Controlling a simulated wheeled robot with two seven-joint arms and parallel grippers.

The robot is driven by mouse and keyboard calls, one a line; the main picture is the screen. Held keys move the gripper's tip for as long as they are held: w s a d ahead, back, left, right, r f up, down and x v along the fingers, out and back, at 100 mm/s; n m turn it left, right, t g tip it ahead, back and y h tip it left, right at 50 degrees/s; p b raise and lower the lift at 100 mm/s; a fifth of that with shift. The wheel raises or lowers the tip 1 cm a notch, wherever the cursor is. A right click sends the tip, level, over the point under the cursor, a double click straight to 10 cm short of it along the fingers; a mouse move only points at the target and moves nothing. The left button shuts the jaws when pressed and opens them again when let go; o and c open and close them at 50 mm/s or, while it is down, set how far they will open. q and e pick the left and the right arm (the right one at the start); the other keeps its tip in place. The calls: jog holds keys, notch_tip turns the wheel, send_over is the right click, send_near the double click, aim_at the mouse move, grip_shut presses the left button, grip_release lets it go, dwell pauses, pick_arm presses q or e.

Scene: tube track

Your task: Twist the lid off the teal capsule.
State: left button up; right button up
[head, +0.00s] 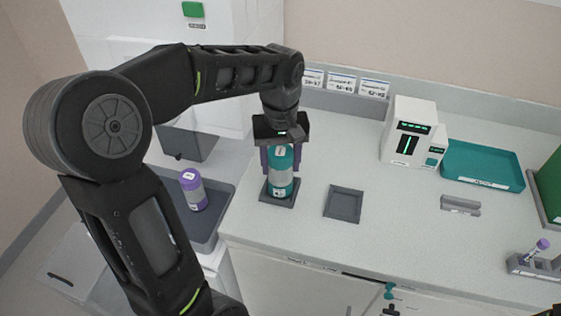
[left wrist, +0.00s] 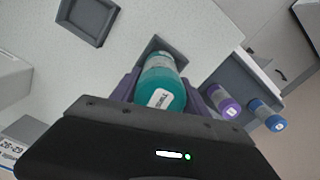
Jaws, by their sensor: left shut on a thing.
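The teal capsule (head: 280,176) stands upright on a dark square holder (head: 291,199) near the left end of the counter. It has a teal top and a pale label band. My left gripper (head: 281,158) comes down over it from above, its purple fingers on either side of the upper part. In the left wrist view the capsule's teal lid (left wrist: 160,90) sits between the two purple fingers (left wrist: 163,94), and the fingers are shut on it. The lid is on the capsule, and I see no gap under it. My right gripper does not show clearly.
A purple-topped capsule (head: 193,189) stands in a grey tray at left; a blue-topped one (left wrist: 267,114) shows beside it in the wrist view. An empty square holder (head: 344,204), a white device (head: 408,132), a teal tray (head: 482,167) and a tube rack (head: 535,264) occupy the counter.

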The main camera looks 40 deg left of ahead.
pick_arm(q)
jog(key=shift+r+p, duration=3.4)
jog(key=shift+r, duration=1.2)
jog(key=shift+f, duration=0.1)
